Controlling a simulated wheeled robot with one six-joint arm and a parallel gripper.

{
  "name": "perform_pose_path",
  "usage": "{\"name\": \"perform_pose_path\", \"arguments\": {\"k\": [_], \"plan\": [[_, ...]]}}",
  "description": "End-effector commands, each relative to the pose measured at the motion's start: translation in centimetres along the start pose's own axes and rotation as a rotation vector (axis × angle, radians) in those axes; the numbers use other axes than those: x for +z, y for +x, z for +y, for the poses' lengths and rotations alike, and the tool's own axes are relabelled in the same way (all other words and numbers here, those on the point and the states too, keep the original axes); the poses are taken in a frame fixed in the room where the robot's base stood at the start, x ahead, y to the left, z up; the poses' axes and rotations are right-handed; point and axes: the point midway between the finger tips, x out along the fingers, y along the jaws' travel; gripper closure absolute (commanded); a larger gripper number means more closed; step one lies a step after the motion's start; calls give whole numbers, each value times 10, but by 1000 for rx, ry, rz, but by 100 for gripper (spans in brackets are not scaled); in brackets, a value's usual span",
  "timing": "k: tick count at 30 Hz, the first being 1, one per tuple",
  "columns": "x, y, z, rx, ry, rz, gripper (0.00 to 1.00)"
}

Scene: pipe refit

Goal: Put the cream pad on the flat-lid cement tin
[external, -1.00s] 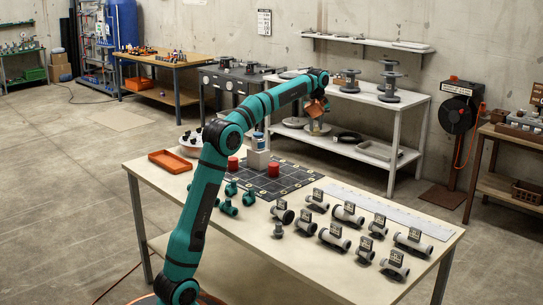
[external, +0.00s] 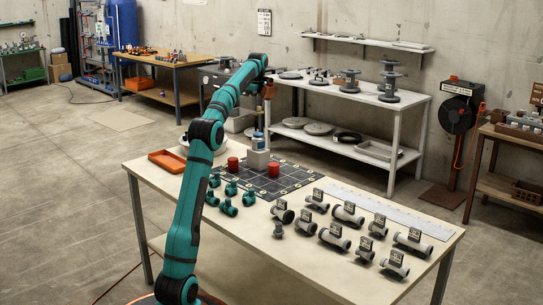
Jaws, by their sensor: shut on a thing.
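My gripper (external: 268,93), orange-brown at the end of the teal arm, hangs above the back of the near table. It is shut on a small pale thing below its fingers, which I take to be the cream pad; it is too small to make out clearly. A blue-and-white tin (external: 258,141), which looks like the cement tin, stands upright on a grey block (external: 258,160) on the dark gridded mat (external: 290,186). My gripper is above the tin and slightly to its right in the picture, apart from it. The lid's shape is too small to tell.
Red cylinders (external: 274,170) stand on the mat near the block. Teal fittings (external: 228,207) and several labelled grey pipe fittings (external: 334,237) lie in front. An orange tray (external: 167,161) sits at the left. A shelf bench (external: 405,99) with flanges stands behind.

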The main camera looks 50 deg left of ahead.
Motion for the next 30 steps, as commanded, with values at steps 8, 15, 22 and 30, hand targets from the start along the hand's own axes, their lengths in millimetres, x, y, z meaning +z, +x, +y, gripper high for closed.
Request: {"name": "perform_pose_path", "arguments": {"k": [8, 15, 22, 30], "plan": [[1, 42, 1, 2, -1, 1, 92], [0, 62, 1, 1, -1, 1, 92], [0, 91, 1, 2, -1, 1, 92], [0, 96, 1, 0, -1, 0, 92]]}}
